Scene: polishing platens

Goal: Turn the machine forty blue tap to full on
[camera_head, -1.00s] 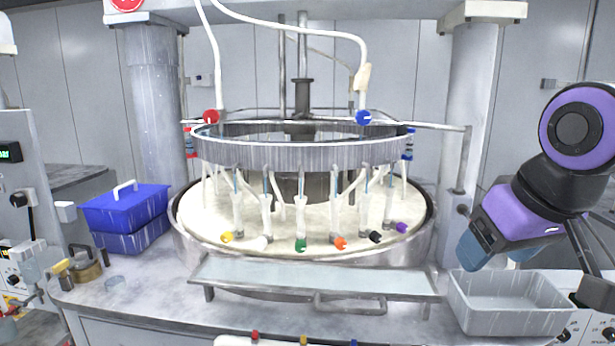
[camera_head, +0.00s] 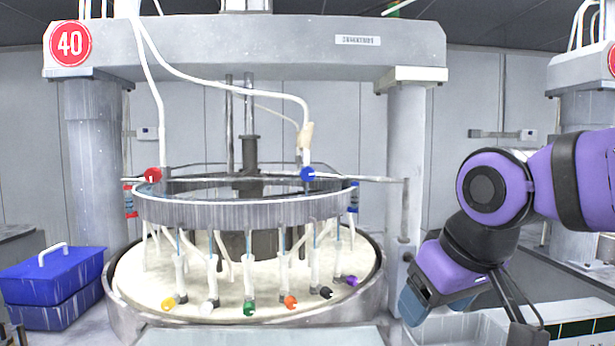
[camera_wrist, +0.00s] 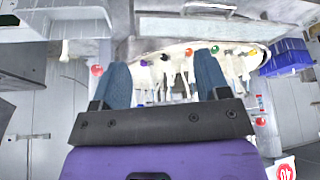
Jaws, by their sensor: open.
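The machine marked by a red 40 sign (camera_head: 70,43) stands ahead in the head view. Its blue tap (camera_head: 308,174) is a round blue knob on the right of the upper ring, under a white hose with a tan fitting. I cannot make out which way its handle points. My gripper (camera_head: 412,305) is at the lower right, right of and below the blue tap, apart from it and pointing down. In the wrist view my gripper (camera_wrist: 162,64) has its two blue fingers wide apart with nothing between them. I cannot pick out the blue tap in the wrist view.
A red tap (camera_head: 152,175) sits on the ring's left. Several coloured knobs hang above the cream platen (camera_head: 140,280). A grey column (camera_head: 405,150) stands between ring and arm. A blue lidded box (camera_head: 50,285) is at left. Open air lies before the ring.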

